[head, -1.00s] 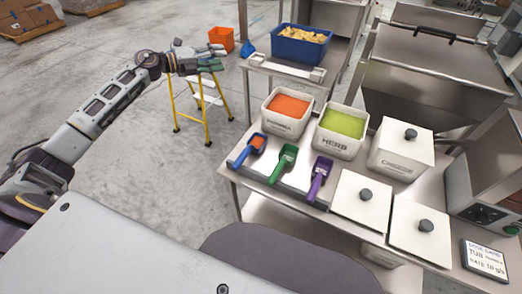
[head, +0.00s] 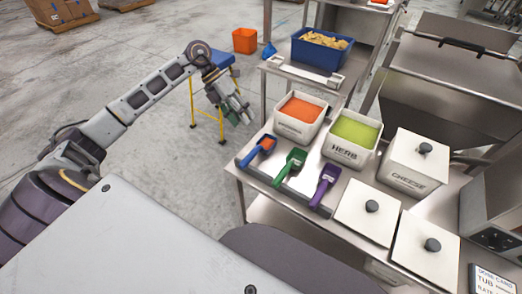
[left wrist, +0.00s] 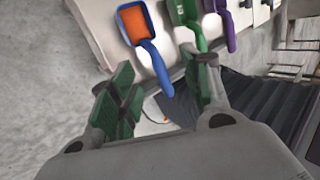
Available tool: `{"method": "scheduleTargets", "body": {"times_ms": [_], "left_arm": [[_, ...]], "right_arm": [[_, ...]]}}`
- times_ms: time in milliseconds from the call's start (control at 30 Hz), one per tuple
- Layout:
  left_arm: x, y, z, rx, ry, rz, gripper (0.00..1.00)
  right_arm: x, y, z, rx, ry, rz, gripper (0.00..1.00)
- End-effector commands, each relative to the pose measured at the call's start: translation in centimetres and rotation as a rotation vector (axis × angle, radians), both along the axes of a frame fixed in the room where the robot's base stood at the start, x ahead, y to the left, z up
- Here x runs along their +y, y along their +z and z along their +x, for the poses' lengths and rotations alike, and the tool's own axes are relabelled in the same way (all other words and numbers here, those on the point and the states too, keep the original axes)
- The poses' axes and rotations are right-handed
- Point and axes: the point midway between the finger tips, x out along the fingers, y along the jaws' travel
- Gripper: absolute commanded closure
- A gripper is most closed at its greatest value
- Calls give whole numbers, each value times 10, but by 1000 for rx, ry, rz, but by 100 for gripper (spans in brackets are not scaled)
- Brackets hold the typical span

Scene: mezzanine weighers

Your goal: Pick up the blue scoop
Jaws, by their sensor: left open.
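The blue scoop (head: 258,149), with orange in its bowl, lies at the left end of a pale tray (head: 277,176) on the steel table. In the left wrist view the blue scoop (left wrist: 146,43) is upper centre, its handle pointing down between the fingers. My left gripper (head: 241,112) is open and empty, left of and beyond the scoop in the head view, apart from it. Its green-padded fingertips (left wrist: 158,85) frame the lower part of the left wrist view. My right gripper is not in view.
A green scoop (head: 289,166) and a purple scoop (head: 325,185) lie beside the blue one. Behind are an orange-filled tub (head: 298,129) and the HERB tub (head: 348,153). A blue crate (head: 321,58) stands on a higher shelf. Open floor lies left of the table.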

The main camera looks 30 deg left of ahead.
Motion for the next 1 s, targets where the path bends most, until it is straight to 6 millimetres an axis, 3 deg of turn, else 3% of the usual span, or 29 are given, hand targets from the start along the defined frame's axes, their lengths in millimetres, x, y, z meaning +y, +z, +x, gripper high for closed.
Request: {"method": "scheduleTargets", "body": {"times_ms": [200, 667, 1000], "left_arm": [[6, -4, -19, 89, -19, 34, 52], [5, -6, -18, 96, -7, 31, 52], [-14, -33, -20, 96, -8, 29, 52]], "right_arm": [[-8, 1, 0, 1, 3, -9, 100], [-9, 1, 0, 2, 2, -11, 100], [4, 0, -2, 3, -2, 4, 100]]}}
